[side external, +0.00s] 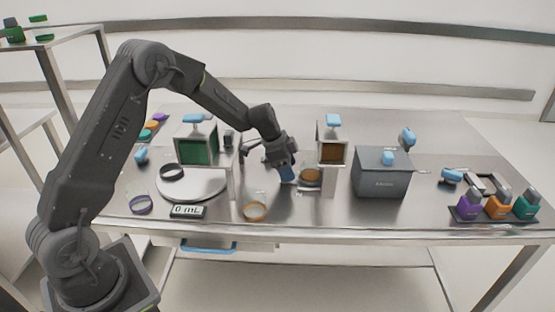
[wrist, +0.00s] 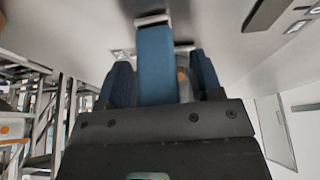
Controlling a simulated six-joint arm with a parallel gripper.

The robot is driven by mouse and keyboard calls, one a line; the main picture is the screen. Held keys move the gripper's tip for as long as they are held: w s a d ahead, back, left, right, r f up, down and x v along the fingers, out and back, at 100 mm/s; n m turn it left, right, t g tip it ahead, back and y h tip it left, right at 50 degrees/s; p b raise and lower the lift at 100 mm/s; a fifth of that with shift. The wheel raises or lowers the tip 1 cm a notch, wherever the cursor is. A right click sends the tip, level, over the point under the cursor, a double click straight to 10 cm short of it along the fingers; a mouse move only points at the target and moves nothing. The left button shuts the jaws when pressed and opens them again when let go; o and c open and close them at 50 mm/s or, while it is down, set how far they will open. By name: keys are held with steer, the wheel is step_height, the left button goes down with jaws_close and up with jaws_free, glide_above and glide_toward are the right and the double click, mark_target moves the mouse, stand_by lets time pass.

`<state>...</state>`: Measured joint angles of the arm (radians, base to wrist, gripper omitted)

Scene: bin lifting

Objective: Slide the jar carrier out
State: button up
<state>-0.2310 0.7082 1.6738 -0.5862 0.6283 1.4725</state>
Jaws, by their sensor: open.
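My gripper (side external: 287,174) is low over the steel table, between the two dispensers, with its blue tips pointing down. It is open, and I see nothing held in it. In the wrist view, its blue parts (wrist: 157,65) fill the middle and hide much of what lies beyond. A low round jar-like thing with a brown top (side external: 311,175) is just right of the tips, by the brown-filled dispenser (side external: 332,150). I cannot tell whether the tips touch it. I cannot clearly pick out the jar carrier; a blue handle (side external: 208,247) shows under the table's front edge.
A green-filled dispenser (side external: 197,146) stands behind a round plate (side external: 190,187) at left. A "0 mL" display (side external: 187,211) and an orange-ringed clear jar (side external: 256,210) are at the front. A grey lidded box (side external: 381,177) and a coloured rack (side external: 497,208) stand at right.

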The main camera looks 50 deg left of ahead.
mark_target(298, 179)
steer(key=shift+w+d, duration=1.1)
steer(key=shift+d, duration=0.05)
steer(key=v, duration=1.4)
steer(key=s+d+r+n+y, duration=0.1)
steer(key=s+d+r, duration=0.3)
steer(key=s, duration=0.5)
steer(key=s+d+r+n+t+y, duration=0.1)
steer(key=s+d+r+n, duration=0.3)
steer(key=s, duration=0.6)
steer(key=shift+v, duration=0.8)
steer(key=shift+w, duration=0.15)
steer(key=shift+c, duration=0.4)
